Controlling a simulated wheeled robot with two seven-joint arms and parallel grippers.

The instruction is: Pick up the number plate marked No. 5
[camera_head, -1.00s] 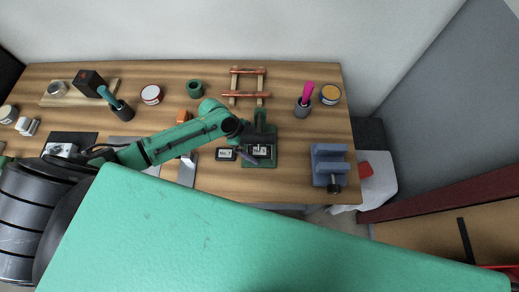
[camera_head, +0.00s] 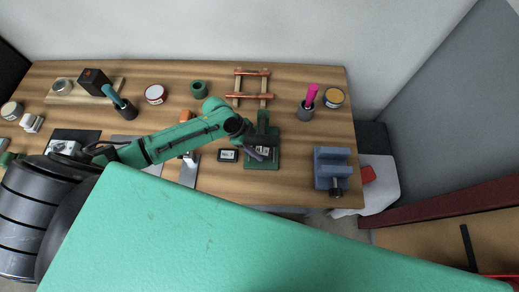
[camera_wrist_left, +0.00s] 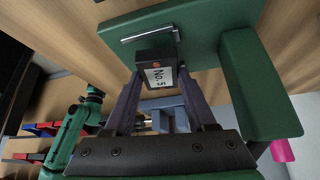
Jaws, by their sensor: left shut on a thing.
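The number plate marked No. 5 (camera_wrist_left: 158,77) shows in the left wrist view as a dark block with a white label, between the two fingers of my left gripper (camera_wrist_left: 160,86). My left gripper is shut on it. In the head view my left gripper (camera_head: 262,154) is over the green stand (camera_head: 262,164), and the plate's pale label (camera_head: 264,149) is partly covered by the fingers. In the left wrist view the plate is close to the green stand (camera_wrist_left: 200,25) and its metal bar (camera_wrist_left: 150,33); contact is unclear. My right gripper is not in view.
Another dark plate with a white label (camera_head: 228,155) lies just left of the stand. A blue vise (camera_head: 332,165) is at the table's right end. A copper-railed rack (camera_head: 250,96) and a cup with a pink handle (camera_head: 307,107) stand behind. Wood is bare between stand and vise.

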